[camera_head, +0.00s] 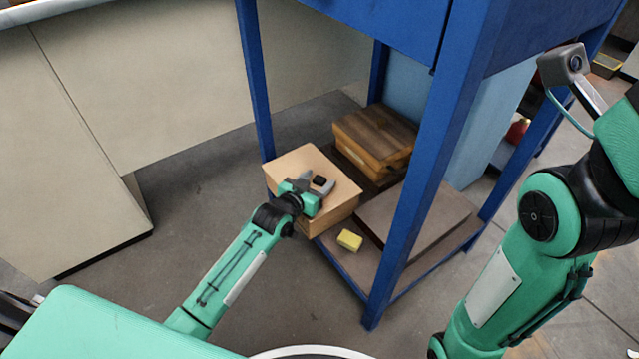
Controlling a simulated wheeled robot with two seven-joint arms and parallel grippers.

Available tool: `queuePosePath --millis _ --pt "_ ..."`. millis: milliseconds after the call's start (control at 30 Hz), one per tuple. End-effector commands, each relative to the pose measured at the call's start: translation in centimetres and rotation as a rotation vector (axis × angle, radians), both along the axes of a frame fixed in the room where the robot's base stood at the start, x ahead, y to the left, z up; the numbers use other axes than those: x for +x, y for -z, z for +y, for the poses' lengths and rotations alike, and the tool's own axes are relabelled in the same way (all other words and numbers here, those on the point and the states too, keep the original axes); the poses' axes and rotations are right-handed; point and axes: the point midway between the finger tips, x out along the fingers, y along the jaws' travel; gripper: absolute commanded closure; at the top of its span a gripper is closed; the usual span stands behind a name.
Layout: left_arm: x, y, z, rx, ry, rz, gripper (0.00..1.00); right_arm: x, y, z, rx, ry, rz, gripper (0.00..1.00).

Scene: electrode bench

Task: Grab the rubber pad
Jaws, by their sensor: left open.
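A small black block (320,181), which looks like the rubber pad, is at the top of a light wooden box (290,163) on the low shelf of the blue bench. My left gripper (322,188) reaches over this box from the lower left. Its jaws are open, with the black block between or just beyond the fingers. I cannot tell whether the fingers touch it. My right arm stands at the right side, and its gripper does not show.
A yellow block (350,240) lies on the shelf in front of the box. A dark-topped wooden box (375,136) and a flat brown slab (418,213) are behind and to the right. Blue bench legs (425,165) stand around the shelf. The floor at left is clear.

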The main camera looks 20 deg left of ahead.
Motion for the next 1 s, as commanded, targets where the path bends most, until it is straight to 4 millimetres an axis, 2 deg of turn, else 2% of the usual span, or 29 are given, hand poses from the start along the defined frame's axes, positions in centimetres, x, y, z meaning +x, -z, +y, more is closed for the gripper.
queuePosePath --millis 133,367,767,1000 --pt "0.0 0.0 0.0 0.0 0.0 0.001 0.46 0.0 -0.1 0.0 0.0 0.0 0.0 0.64" --pt "0.0 0.0 0.0 0.0 0.0 0.001 0.92 0.0 -0.1 0.0 0.0 0.0 -0.001 0.64" --pt "0.0 -0.5 0.0 0.0 0.0 0.0 0.93 0.0 -0.4 0.0 0.001 -0.001 -0.002 0.64" --pt "0.0 -3.2 0.0 0.001 0.0 0.0 0.93 0.2 -1.8 -0.1 0.0 -0.003 0.003 0.64"
